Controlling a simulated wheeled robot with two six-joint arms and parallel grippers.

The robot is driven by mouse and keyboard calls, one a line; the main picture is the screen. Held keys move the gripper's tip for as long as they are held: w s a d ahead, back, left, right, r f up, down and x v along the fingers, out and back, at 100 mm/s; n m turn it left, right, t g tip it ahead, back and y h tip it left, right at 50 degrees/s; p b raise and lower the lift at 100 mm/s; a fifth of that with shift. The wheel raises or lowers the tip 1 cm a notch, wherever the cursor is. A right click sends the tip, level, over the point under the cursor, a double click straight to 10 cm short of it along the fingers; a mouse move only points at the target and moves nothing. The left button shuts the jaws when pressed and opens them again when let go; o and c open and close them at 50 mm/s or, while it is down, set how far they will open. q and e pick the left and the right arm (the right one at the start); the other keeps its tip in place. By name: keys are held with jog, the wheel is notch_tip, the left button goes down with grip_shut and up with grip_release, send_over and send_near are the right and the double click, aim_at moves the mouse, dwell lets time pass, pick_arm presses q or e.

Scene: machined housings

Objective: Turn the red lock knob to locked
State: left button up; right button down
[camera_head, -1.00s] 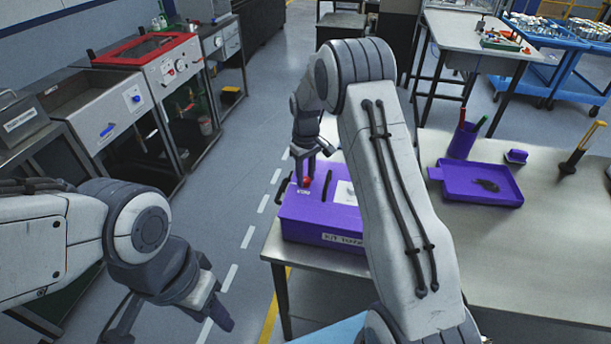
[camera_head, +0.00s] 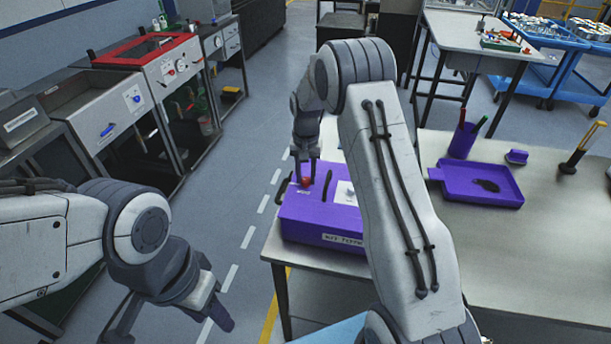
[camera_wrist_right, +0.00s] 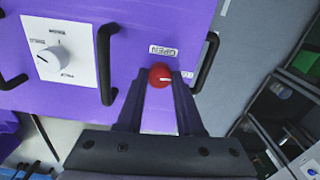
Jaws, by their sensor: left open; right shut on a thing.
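The red lock knob (camera_head: 306,182) sits on top of a purple box (camera_head: 316,215) at the table's left end. In the right wrist view the knob (camera_wrist_right: 160,75) has a white pointer line toward the picture's right. An upside-down "OPEN" label (camera_wrist_right: 163,51) is just above it there; no locked label is readable. My right gripper (camera_head: 305,179) points down and is shut on the knob, one fingertip at each side. My left gripper (camera_head: 172,318) is open and empty over the floor, left of the table and apart from the box.
Black handles (camera_wrist_right: 205,62) stand up from the box close to the knob. A white plate with a dial (camera_wrist_right: 58,52) is also on the box. A purple tray (camera_head: 470,196) and a pen cup (camera_head: 462,140) stand further right on the table (camera_head: 540,260).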

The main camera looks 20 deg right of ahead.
aim_at(306, 179)
jog(key=shift+m, duration=0.6)
jog(key=c, duration=0.5)
grip_release()
jog(key=shift+c, duration=0.2)
notch_tip(306, 179, up, 11)
jog(key=b, duration=0.2)
jog(key=shift+f, duration=0.2)
